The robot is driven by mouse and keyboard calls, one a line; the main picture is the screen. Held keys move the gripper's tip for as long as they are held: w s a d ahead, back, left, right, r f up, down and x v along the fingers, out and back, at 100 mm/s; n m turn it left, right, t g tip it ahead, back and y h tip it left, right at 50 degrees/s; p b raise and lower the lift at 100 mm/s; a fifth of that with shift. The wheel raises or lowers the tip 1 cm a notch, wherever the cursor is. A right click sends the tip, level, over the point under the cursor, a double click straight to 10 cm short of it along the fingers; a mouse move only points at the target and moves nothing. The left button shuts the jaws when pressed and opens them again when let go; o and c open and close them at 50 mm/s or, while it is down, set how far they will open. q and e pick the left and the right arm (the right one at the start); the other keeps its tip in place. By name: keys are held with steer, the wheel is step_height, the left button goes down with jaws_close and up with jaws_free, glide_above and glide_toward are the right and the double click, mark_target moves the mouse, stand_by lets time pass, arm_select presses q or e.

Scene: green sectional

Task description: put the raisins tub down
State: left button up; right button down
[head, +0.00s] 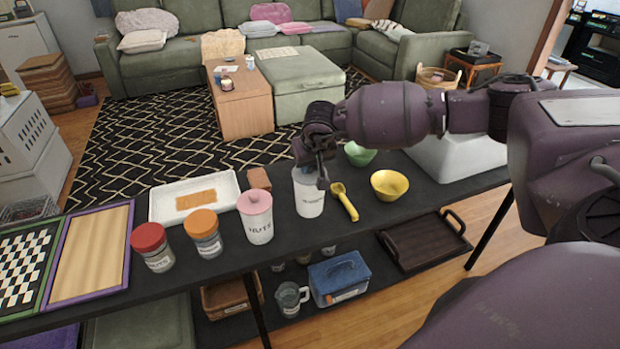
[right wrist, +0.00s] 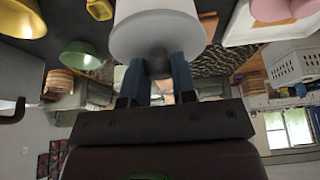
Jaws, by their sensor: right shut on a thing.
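The raisins tub (head: 309,198) is a white tub with dark lettering, upright at the middle of the dark table. My right gripper (head: 318,168) is over its top from above and hides part of its lid. In the right wrist view, the two fingers (right wrist: 158,76) are shut on the knob of the white lid (right wrist: 155,38). I cannot tell whether the tub's base touches the tabletop. My left gripper is not in view.
A pink-lidded nuts tub (head: 257,219) stands to the left, with orange-lidded (head: 204,235) and red-lidded jars (head: 152,248) beyond. A yellow scoop (head: 344,202) lies close on the right, near a yellow bowl (head: 389,185) and green bowl (head: 359,154). A white tray (head: 160,205) lies behind the jars.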

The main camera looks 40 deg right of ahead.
mark_target(312, 174)
steer(key=shift+f, duration=2.3)
steer(key=shift+f, duration=0.1)
steer(key=c, duration=0.9)
jaws_free()
